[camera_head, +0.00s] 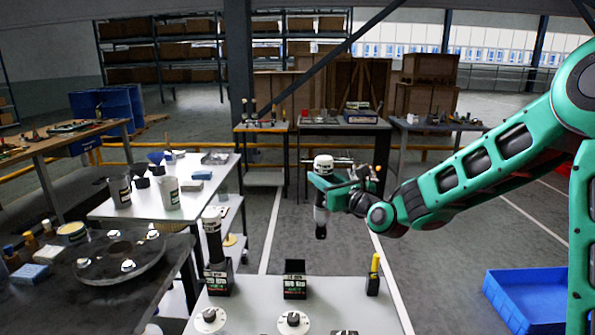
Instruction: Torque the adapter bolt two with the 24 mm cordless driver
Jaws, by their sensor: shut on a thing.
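My gripper (334,185) is shut on a cordless driver (321,215) with a white-banded top and a dark lower end. The driver hangs upright in the air, above and beyond the front bench. Its size label is too small to read. A round dark adapter plate (95,252) lies on the dark table at the left, well apart from my gripper. Several pale bolt heads, one near its front right (127,265), show on it; I cannot tell which is bolt two.
On the front bench (255,310) stand another driver (214,240) in a holder, an empty holder (295,280) and a yellow-handled tool (375,265). A white table (105,210) with cups is at left. A blue crate (525,295) lies on the floor at right.

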